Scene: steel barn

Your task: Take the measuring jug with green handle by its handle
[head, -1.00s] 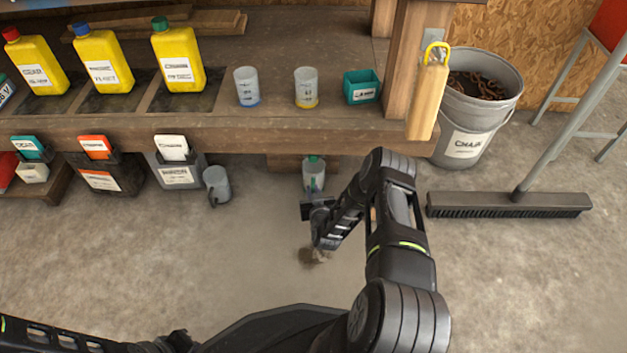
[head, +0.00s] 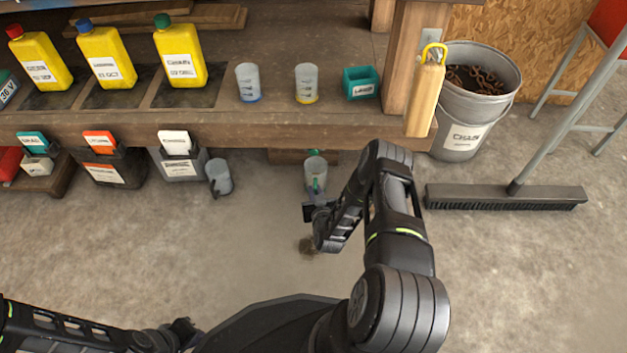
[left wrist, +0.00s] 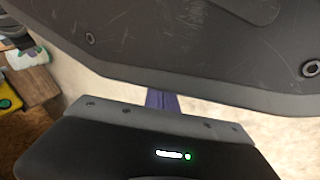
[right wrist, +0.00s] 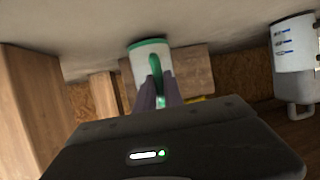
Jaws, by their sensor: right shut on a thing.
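The measuring jug with green handle (head: 316,171) is a pale, see-through cup below the front edge of the bench in the head view. My right gripper (head: 317,190) reaches it from the near side. In the right wrist view the jug (right wrist: 139,62) shows a green band and its green handle (right wrist: 154,66) lies between the two fingers (right wrist: 160,92), which are shut on it. Whether the jug touches the floor cannot be told. My left gripper (head: 186,331) is low at the left in the head view, away from the jug. Its fingers (left wrist: 162,100) are together and empty.
A grey jug (head: 221,177) stands on the floor to the left, beside parts bins (head: 180,168). The bench (head: 230,131) overhangs behind, with two measuring cups, yellow bottles and a teal box on top. A chain bucket (head: 462,137) and broom (head: 505,198) are at right.

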